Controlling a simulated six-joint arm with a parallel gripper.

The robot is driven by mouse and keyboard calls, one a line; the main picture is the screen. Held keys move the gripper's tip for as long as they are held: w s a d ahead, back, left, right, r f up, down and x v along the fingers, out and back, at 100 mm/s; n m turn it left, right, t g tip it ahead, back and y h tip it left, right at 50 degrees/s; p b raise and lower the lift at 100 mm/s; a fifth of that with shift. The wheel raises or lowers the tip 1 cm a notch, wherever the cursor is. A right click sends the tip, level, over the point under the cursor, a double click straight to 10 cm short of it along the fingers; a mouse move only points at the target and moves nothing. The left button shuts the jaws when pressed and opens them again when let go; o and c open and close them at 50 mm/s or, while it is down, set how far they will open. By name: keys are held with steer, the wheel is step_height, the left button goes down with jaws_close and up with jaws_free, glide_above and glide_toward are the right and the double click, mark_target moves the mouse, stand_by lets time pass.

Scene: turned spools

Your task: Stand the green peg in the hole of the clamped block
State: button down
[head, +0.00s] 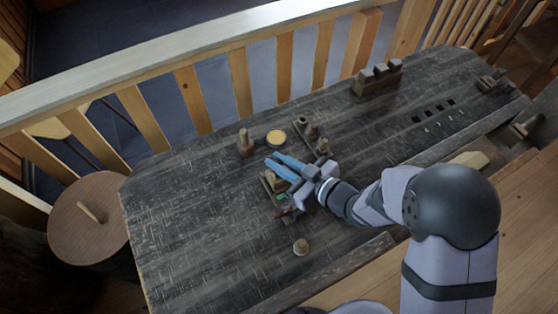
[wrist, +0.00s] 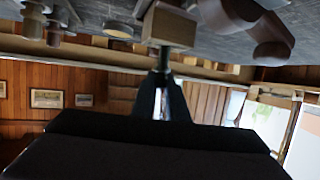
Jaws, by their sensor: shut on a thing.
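My gripper (head: 274,163) reaches in from the right, low over the table, its two blue fingers pointing to the upper left. In the wrist view its dark fingers (wrist: 163,80) are closed on a narrow dark piece, taken to be the green peg (wrist: 163,58); its colour is hard to make out. A tan wooden block (wrist: 168,27) lies just beyond the fingertips there; I cannot tell if the peg is in its hole. In the head view the block (head: 271,183) is partly hidden by the fingers. A small green patch (head: 282,197) shows below them.
A turned spool (head: 245,143) and a yellow-topped round dish (head: 276,138) stand behind the fingers. A rack with turned pieces (head: 313,132) is close to the right. The table's left part is clear.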

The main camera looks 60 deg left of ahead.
mark_target(279, 162)
steer(key=shift+f+b, duration=0.5)
steer(key=shift+f, duration=0.15)
stand_by(0.4)
stand_by(0.4)
steer(key=c, duration=1.7)
jaws_free()
steer(key=shift+o, duration=0.2)
steer(key=shift+r, duration=0.1)
steer(key=shift+r+p, duration=3.45)
steer(key=shift+r, duration=0.75)
